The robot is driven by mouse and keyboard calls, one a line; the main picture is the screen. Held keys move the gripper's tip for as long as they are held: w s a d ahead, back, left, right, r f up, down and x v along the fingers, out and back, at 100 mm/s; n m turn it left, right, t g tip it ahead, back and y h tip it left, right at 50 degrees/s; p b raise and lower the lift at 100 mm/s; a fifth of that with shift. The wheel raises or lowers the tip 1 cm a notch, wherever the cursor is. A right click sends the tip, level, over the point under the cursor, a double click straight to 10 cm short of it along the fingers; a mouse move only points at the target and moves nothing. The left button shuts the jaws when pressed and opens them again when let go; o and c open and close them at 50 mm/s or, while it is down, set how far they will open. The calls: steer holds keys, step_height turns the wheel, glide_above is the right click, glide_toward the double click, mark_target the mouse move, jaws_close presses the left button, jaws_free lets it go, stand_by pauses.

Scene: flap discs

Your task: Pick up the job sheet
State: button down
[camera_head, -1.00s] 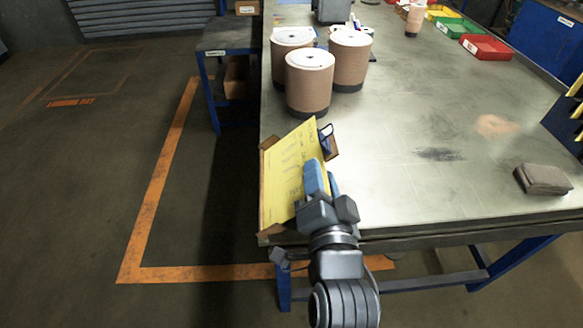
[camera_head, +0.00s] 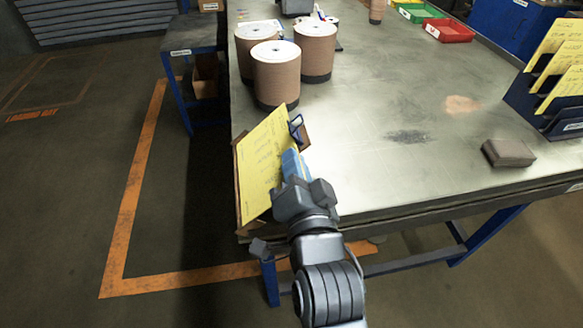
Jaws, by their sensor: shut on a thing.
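The job sheet (camera_head: 262,160) is a yellow written page on a brown clipboard (camera_head: 238,200) with a dark blue clip (camera_head: 296,129). It is tilted at the left edge of the workbench, near the front corner. My gripper (camera_head: 293,164) has blue fingers and is shut on the right side of the job sheet's board. The fingertips and exact grip point are partly hidden. I cannot tell whether the board touches the bench.
Several brown flap disc stacks (camera_head: 276,76) stand just behind the sheet on the metal bench (camera_head: 380,110). A brown block (camera_head: 508,153) and a blue rack (camera_head: 550,118) with yellow sheets are on the right. Red bin (camera_head: 449,31) is at the back. The bench middle is clear.

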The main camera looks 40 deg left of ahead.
mark_target(271, 183)
steer(key=shift+s+a, duration=0.5)
steer(key=shift+s, duration=0.05)
steer(key=shift+s+a+f, duration=0.15)
steer(key=shift+s+a, duration=0.7)
steer(key=shift+s, duration=0.15)
step_height(271, 183, up, 14)
steer(key=shift+b, duration=0.4)
